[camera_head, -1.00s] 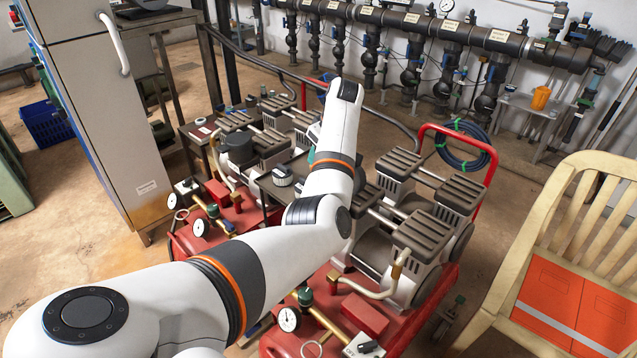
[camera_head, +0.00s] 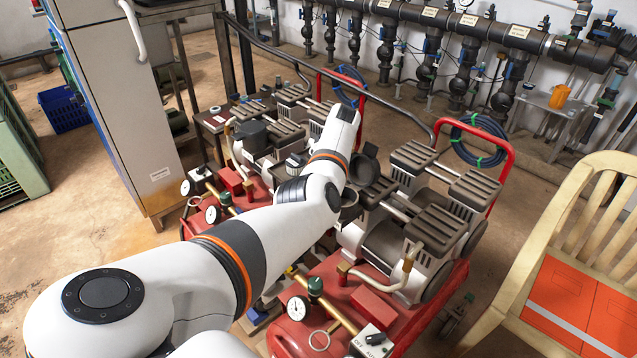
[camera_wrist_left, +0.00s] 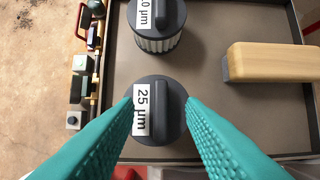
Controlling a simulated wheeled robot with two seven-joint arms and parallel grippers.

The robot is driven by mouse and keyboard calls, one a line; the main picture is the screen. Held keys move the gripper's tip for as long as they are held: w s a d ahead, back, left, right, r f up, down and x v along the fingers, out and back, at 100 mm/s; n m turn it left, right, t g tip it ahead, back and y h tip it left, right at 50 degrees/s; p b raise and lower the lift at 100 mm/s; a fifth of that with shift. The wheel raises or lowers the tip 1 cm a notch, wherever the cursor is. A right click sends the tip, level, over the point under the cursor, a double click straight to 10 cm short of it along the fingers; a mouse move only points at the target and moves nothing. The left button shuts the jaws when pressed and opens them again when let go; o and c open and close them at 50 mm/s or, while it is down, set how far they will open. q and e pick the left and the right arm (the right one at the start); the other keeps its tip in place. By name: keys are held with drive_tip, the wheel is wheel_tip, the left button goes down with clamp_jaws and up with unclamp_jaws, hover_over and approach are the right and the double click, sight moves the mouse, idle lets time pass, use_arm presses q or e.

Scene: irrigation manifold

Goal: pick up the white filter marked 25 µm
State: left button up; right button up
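The filter marked 25 µm (camera_wrist_left: 146,131) is in the middle of the left wrist view, seen from above. It shows a round dark grey cap with a raised bar and a white label; its body is hidden below the cap. My left gripper (camera_wrist_left: 160,101) has two teal fingers, open, one on each side of this cap. I cannot tell whether they touch it. In the head view the gripper and this filter are hidden by my left arm. My right gripper is in neither view.
A second filter (camera_wrist_left: 158,41), with a pale pleated body and a label ending in "0 µm", stands beyond it on the brown tray (camera_wrist_left: 205,100). A wooden-handled tool (camera_wrist_left: 270,62) lies at right. Red compressors (camera_head: 330,290) surround the work area; a chair (camera_head: 520,270) stands right.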

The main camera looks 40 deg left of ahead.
use_arm(q)
drive_tip(key=shift+f, duration=0.2)
drive_tip(key=shift+c, duration=0.9)
clamp_jaws()
